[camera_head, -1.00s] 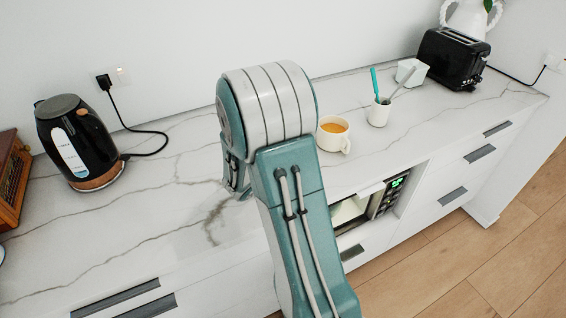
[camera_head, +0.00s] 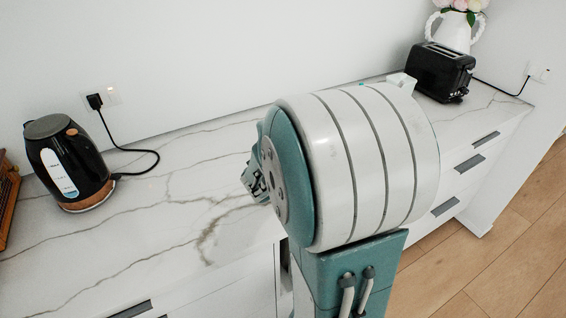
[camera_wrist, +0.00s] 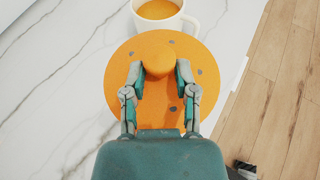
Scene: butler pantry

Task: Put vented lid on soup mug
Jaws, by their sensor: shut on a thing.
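The orange vented lid (camera_wrist: 158,112) is a round disc with small grey vent spots and a round knob. My gripper (camera_wrist: 159,70) is shut on its knob in the wrist view. The white soup mug (camera_wrist: 159,10) holds orange soup and is cut off by the top edge of the wrist view. The lid covers the mug's near side in the picture, and its rim is not over the mug's opening. The gap in height between them cannot be told.
A black kettle (camera_head: 68,165) stands at the left of the marble counter (camera_head: 150,215). A black toaster (camera_head: 440,72) and a white vase (camera_head: 455,30) are at the back right. The counter between the kettle and my arm is clear. The counter's front edge is close to the lid's right.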

